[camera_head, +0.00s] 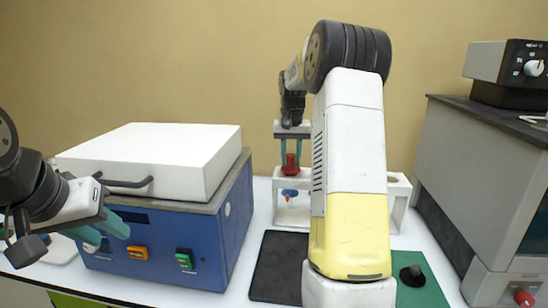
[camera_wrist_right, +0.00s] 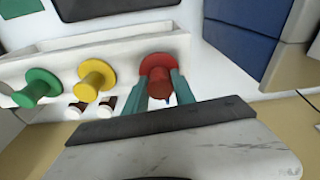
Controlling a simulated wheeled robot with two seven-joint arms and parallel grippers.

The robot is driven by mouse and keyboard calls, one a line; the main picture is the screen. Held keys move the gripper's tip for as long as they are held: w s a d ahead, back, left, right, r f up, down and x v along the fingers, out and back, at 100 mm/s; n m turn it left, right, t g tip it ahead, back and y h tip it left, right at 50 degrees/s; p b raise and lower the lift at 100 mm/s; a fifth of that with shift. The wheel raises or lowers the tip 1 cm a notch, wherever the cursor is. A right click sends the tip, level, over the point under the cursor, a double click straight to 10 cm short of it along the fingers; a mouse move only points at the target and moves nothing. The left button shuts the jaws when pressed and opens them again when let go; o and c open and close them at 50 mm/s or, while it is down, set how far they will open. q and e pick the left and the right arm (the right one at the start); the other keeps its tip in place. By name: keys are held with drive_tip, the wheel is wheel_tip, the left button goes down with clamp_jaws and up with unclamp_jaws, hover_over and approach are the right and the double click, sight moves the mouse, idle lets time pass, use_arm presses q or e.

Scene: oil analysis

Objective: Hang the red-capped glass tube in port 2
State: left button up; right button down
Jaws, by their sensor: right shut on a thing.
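The red cap (camera_head: 291,166) of the glass tube is between the teal fingers of my right gripper (camera_head: 291,150). The red cap (camera_wrist_right: 155,80) also shows between the fingers in the right wrist view, at the white rack (camera_wrist_right: 70,58). A blue part (camera_head: 289,193) shows below the cap. The glass itself is hard to make out, and I cannot tell whether the tube is seated in the rack. A yellow cap (camera_wrist_right: 97,76) and a green cap (camera_wrist_right: 38,86) sit along the rack. My left gripper (camera_head: 98,229) is open and empty at the far left.
A blue machine (camera_head: 228,225) with a white lid (camera_head: 165,158) stands left. A black mat (camera_head: 278,268) and a green mat (camera_head: 428,290) with a black knob (camera_head: 412,275) lie in front of the rack. A grey cabinet (camera_head: 470,170) stands right. My right arm hides much of the rack.

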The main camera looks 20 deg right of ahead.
drive_tip(key=shift+f, duration=0.4)
idle(0.3)
drive_tip(key=c, duration=0.9)
unclamp_jaws()
drive_tip(key=shift+c, duration=0.2)
drive_tip(key=shift+r, duration=0.1)
drive_tip(key=r, duration=0.5)
drive_tip(key=s+r, duration=0.1)
drive_tip(key=r, duration=0.1)
drive_tip(key=shift+s+a+r, duration=0.1)
drive_tip(key=shift+a+r, duration=0.15)
drive_tip(key=shift+r, duration=0.05)
